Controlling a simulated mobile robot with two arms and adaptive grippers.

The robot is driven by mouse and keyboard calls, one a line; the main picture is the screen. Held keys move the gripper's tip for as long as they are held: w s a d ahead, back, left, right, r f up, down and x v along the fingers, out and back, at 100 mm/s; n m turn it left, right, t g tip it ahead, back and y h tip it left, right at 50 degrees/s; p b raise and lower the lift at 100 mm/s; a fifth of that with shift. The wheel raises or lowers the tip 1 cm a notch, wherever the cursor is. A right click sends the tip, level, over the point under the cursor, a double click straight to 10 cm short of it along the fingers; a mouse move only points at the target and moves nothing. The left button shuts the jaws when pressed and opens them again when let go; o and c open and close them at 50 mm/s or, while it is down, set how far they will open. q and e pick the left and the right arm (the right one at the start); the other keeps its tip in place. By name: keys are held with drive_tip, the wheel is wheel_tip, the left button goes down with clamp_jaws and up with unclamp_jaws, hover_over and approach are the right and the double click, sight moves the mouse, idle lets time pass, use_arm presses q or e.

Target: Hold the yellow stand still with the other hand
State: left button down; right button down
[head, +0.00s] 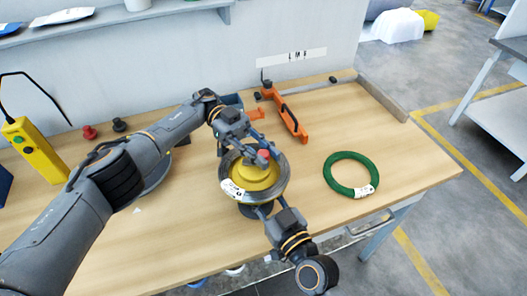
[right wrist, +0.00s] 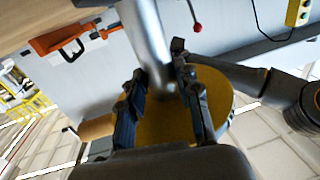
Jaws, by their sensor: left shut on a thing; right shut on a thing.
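The yellow stand (head: 250,176) is on the wooden table, with a grey coil (head: 227,185) around it. A white label is on the coil's left front. My left gripper (head: 259,153) comes down over the top of the stand and is shut on a small red piece (head: 264,154); its fingertips partly hide the grip. My right gripper (head: 264,211) is at the stand's front edge, shut, with its fingers around the stand's side.
A green coil (head: 337,186) lies flat to the right. An orange tool (head: 290,115) lies behind the stand. A yellow control box (head: 35,150) and red (head: 89,131) and black (head: 120,124) knobs are at left. The table's right front is free.

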sight(263, 153)
use_arm(q)
drive_tip(key=c, duration=1.1)
unclamp_jaws()
drive_tip(key=shift+c, duration=0.2)
wheel_tip(263, 153, up, 10)
drive_tip(key=shift+r, duration=0.1)
